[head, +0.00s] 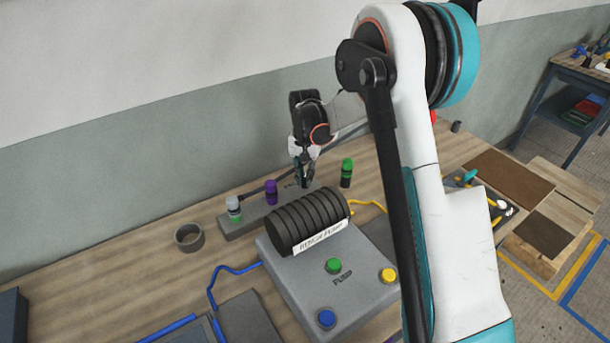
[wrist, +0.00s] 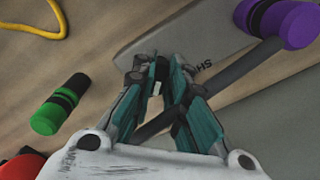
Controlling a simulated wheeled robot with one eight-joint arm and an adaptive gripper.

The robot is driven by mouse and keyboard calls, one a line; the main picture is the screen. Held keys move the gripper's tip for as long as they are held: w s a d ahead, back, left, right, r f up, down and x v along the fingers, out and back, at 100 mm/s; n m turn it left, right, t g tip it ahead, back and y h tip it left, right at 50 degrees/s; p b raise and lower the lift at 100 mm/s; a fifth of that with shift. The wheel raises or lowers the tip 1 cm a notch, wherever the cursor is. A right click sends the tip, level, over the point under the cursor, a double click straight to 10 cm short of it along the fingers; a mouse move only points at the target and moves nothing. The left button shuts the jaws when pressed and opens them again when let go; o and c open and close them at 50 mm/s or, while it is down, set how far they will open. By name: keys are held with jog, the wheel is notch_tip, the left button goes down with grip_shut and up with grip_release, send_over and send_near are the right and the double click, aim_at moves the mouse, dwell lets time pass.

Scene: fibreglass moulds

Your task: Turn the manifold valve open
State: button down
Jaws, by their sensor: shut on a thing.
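The manifold (head: 245,222) is a long grey block on the bench with lettering on top; its grey end also shows in the wrist view (wrist: 205,35). A purple-capped fitting (head: 271,192) and a pale grey-and-green one (head: 233,208) stand by it. My gripper (head: 304,184) points down at the right part of the block. In the wrist view its fingers (wrist: 163,75) are shut on a small part, which I take to be the manifold valve; the fingers mostly hide it. A dark bar (wrist: 240,72) runs diagonally past the fingers. How far the valve is turned cannot be seen.
A green-and-black cylinder (head: 346,172) stands right of my gripper. A ribbed black cylinder (head: 308,222) lies in front, on a grey pump box (head: 300,275) with coloured buttons. A grey ring (head: 188,238) sits at left. Blue and yellow hoses lie nearby.

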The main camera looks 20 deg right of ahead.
jog(key=c, duration=1.6)
grip_release()
notch_tip(320, 180, up, 12)
